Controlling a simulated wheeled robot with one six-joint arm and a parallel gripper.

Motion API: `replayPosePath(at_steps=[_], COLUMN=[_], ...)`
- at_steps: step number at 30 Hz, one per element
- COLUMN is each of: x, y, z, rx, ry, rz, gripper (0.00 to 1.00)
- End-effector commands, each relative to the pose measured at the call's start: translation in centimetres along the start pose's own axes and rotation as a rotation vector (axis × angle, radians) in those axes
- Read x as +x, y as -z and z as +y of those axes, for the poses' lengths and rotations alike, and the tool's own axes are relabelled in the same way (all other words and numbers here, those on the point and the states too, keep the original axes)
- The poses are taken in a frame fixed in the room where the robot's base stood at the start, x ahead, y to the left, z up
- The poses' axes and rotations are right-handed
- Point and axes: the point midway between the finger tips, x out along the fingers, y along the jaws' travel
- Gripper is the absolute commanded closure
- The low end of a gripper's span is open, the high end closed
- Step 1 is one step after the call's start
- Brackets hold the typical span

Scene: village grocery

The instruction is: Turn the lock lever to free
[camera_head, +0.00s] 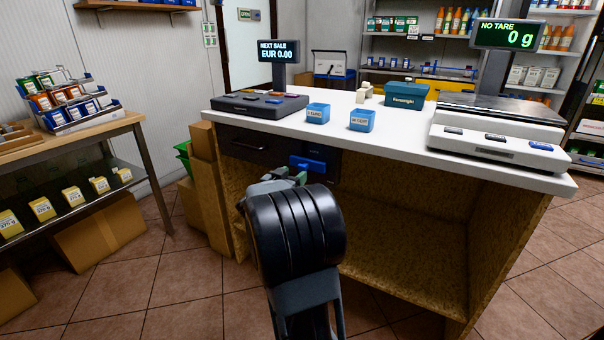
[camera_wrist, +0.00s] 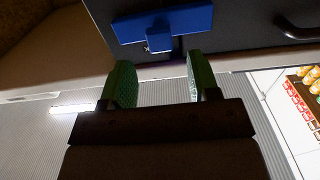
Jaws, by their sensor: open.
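The blue lock lever (camera_head: 308,163) is on the dark front under the white counter top, right of the drawer. In the wrist view it shows as a wide blue bar (camera_wrist: 178,22) with a smaller blue block at its lower edge. My gripper (camera_wrist: 161,80) has two green fingers, spread apart with nothing between them. The fingertips point at the lever, with a visible gap between them and the block. In the head view my gripper (camera_head: 289,178) is just in front of the lever, and my arm hides part of the counter front below it.
On the counter (camera_head: 390,141) stand a cash register (camera_head: 259,105), two blue cups, a teal box (camera_head: 405,94) and a scale (camera_head: 490,128). The black drawer (camera_head: 252,146) has a handle. Cardboard (camera_head: 206,190) leans at the counter's left side.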

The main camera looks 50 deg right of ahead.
Motion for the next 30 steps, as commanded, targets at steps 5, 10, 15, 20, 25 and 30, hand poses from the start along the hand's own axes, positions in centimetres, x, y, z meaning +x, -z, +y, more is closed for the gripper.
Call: replayPosePath(at_steps=[5,10,15,20,25,30], x=[3.0,4.8,5.7,5.8,5.8,5.8], y=[-0.2,-0.2,0.0,0.0,0.0,0.0], z=[0.1,0.0,0.0,0.0,0.0,0.0], rx=[0.0,0.001,0.0,-0.001,-0.001,0.0], ry=[-0.001,0.0,0.002,0.002,0.002,0.002], rz=[0.0,0.0,0.0,0.0,0.0,0.0], gripper=[0.45,0.45,0.45,0.45,0.45,0.61])
